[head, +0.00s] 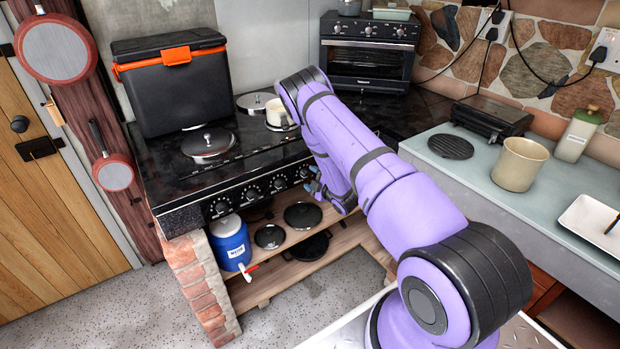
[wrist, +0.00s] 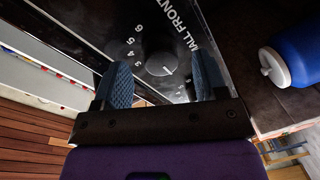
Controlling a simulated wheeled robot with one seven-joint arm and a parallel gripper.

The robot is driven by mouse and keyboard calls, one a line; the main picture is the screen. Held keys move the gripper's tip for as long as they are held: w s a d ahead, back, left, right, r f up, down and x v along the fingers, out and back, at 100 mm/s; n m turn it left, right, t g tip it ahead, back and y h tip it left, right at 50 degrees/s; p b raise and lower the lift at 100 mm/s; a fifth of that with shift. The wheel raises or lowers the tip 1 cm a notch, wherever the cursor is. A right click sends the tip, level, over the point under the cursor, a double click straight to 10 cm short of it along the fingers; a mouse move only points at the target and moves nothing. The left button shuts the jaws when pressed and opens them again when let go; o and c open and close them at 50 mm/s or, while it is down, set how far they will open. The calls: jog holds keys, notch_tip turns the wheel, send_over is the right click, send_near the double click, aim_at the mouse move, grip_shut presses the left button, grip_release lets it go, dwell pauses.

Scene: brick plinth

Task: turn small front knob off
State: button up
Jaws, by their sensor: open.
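The small front knob (wrist: 162,64) shows in the wrist view as a round grey dial on the black stove panel (wrist: 110,38). White digits 3 to 6 and part of a label reading "ALL FRONT" are beside it. A pale mark shows on its face, but I cannot read its setting. My gripper (wrist: 160,76) is open, with one blue fingertip on each side of the knob and a visible gap to each. In the head view my gripper (head: 322,190) is at the stove front, partly hidden by my arm. I cannot pick out this knob there.
Other knobs line the stove front (head: 253,192). A blue jug (head: 230,243) stands on the wooden shelf (head: 285,269) below, with pans (head: 303,215). A black cooler box (head: 172,88) and a lidded pan (head: 208,143) are on the stove top. The counter (head: 455,175) is at right.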

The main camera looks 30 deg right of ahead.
jog(key=s, duration=0.9)
jog(key=shift+d+r, duration=0.35)
jog(key=shift+r, duration=0.1)
jog(key=shift+s, duration=0.1)
